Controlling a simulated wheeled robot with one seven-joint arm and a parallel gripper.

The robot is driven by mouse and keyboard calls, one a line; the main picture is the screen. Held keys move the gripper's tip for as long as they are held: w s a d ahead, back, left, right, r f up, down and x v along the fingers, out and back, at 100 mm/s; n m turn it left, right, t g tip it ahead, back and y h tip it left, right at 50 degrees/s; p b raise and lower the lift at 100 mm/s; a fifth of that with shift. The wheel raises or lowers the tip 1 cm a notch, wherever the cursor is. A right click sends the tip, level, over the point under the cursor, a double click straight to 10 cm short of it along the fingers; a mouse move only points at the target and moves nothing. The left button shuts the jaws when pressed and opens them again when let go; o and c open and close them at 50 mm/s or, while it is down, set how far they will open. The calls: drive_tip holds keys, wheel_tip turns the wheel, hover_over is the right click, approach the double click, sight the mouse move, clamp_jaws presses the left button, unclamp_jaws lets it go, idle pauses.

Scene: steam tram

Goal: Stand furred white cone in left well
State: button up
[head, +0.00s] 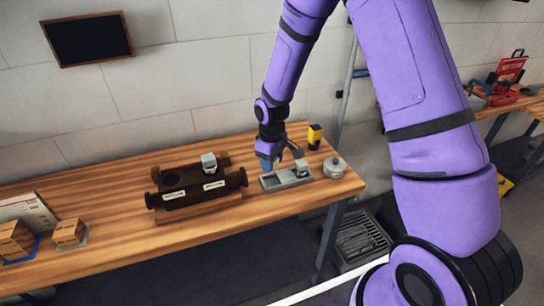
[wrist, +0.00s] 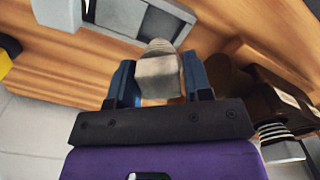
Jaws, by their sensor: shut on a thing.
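My gripper (head: 267,162) hangs over the back left side of the grey tray on the bench. In the wrist view my gripper (wrist: 160,82) is shut on a pale grey-white piece (wrist: 158,72) with a blocky body and a ribbed, rounded end, seemingly the furred white cone. In the head view the held piece is hidden or too small to tell. The grey tray (head: 285,187) has a dark, empty-looking left well (head: 269,183); a grey block-like piece (head: 301,168) stands at its right end. The tray (wrist: 182,12) is beyond my fingertips in the wrist view, apart from the held piece.
A dark brown fixture (head: 180,192) with white labels stands left of the tray, a similar pale piece (head: 208,161) on top. A round grey pot (head: 334,167) is right of the tray, with a yellow-black object (head: 314,136) behind. Bare bench (head: 120,215) lies further left.

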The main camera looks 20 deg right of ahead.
drive_tip(key=shift+f, duration=2.35)
drive_tip(key=shift+f, duration=0.1)
drive_tip(key=o, duration=1.6)
drive_tip(key=shift+o, duration=0.2)
drive_tip(key=shift+r, duration=1.4)
drive_tip(key=shift+r, duration=2.4)
